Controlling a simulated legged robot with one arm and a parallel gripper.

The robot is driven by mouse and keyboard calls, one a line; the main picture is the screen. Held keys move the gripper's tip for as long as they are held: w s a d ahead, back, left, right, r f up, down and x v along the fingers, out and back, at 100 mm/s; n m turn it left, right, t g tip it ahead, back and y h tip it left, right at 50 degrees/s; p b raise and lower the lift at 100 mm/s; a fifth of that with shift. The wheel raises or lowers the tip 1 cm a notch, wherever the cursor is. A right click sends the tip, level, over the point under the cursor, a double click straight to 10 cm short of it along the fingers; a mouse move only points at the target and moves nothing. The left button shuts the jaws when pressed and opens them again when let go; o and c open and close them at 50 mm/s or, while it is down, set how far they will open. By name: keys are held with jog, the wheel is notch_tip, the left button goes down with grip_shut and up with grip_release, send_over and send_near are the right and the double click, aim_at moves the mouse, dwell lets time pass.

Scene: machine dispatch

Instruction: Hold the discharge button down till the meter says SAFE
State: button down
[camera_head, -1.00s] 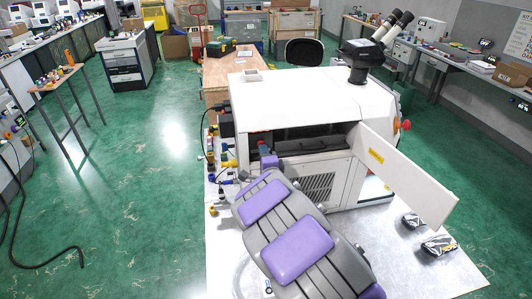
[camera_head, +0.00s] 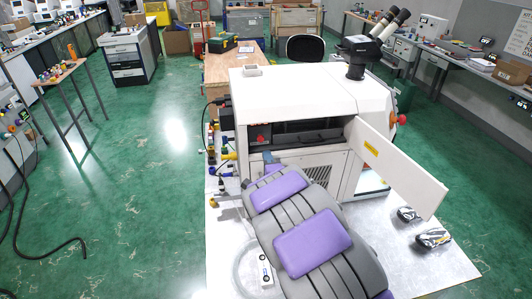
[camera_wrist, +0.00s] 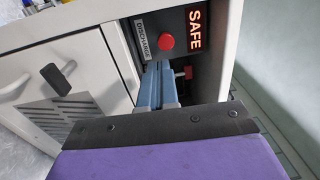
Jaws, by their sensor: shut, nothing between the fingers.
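The red discharge button (camera_wrist: 166,41) sits on a dark panel in the wrist view, beside a plate reading DISCHARGE (camera_wrist: 145,37). The meter (camera_wrist: 195,30) beside it shows SAFE in lit orange letters. My gripper (camera_wrist: 158,66) is shut and empty, its blue-grey fingers just below the button with a small gap showing between them. In the head view my gripper (camera_head: 268,157) is at the open front of the white machine (camera_head: 290,92), and a small patch of red shows inside the opening. The lettering cannot be read there.
The machine's door (camera_head: 400,170) stands swung open to the right of my arm. Fittings and cables line the machine's left side. A loose tube lies near my arm.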

jog(key=v, duration=0.6)
jog(key=shift+s, duration=0.3)
jog(key=shift+a, duration=0.2)
